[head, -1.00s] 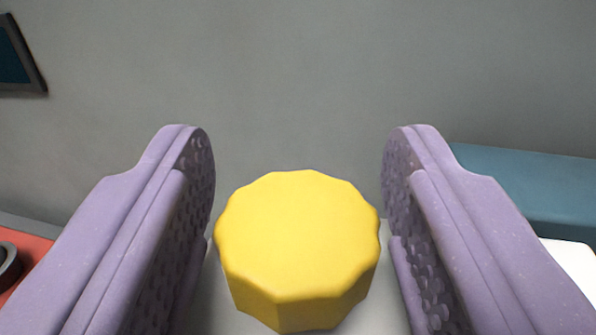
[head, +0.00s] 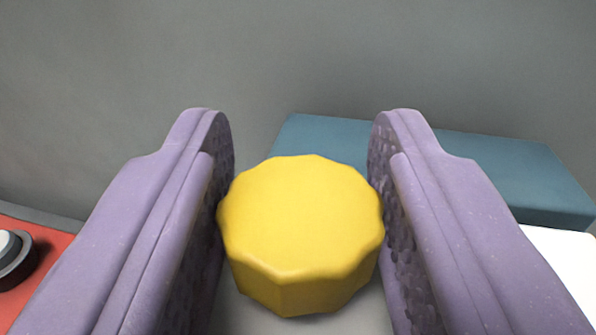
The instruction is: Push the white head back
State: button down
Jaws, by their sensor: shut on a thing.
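A yellow faceted knob (head: 302,220) sits in the lower middle of the head view, between the two purple fingers of my gripper (head: 300,215). The fingers are shut on its sides. A pale grey surface shows below the knob. A plain white surface (head: 565,262) shows in part at the lower right, behind my right finger. I cannot tell whether it belongs to the white head or how it joins the knob.
A teal block (head: 500,165) lies behind the knob and runs to the right, partly hidden by the right finger. A red panel (head: 45,245) with a white-topped round button (head: 12,250) is at the lower left. A grey wall (head: 300,60) fills the back.

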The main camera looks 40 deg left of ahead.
jog(key=shift+w+d, duration=0.1)
jog(key=shift+d, duration=0.05)
jog(key=c, duration=0.7)
grip_release()
jog(key=shift+d, duration=0.1)
jog(key=p+v, duration=0.2)
jog(key=v, duration=0.5)
jog(key=shift+r, duration=0.1)
jog(key=shift+s+d, duration=0.25)
jog(key=shift+s, duration=0.05)
